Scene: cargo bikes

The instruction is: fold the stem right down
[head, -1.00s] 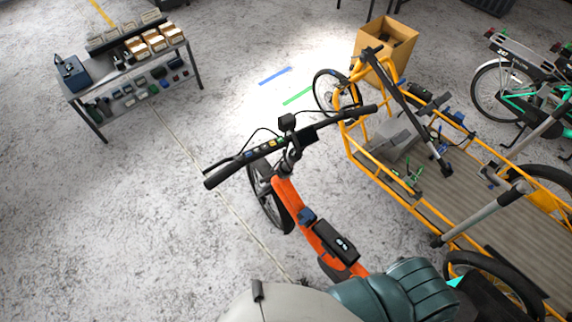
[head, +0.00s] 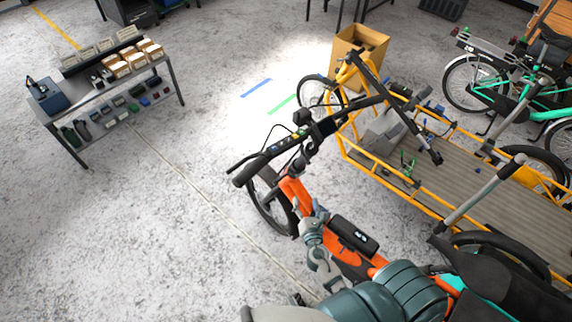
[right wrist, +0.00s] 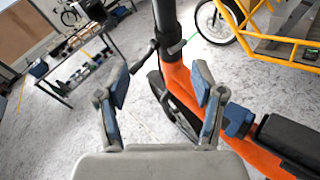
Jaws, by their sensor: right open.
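The orange folding bike (head: 292,190) stands in the middle of the head view, its stem (head: 299,168) rising upright to the black handlebar (head: 285,146). In the right wrist view the dark stem (right wrist: 166,25) stands ahead of the jaws, with a black lever-like part (right wrist: 145,55) beside it. My right gripper (head: 318,240) is over the orange frame, below the stem. Its blue-padded fingers are open and empty in the right wrist view (right wrist: 160,90), with the stem apart from them. My left gripper is not in view.
A yellow cargo bike (head: 350,157) with a flat deck stands close on the right. A black battery-like box (head: 353,235) sits on the orange frame. A workbench (head: 115,88) with small boxes stands at the left; the floor between is clear.

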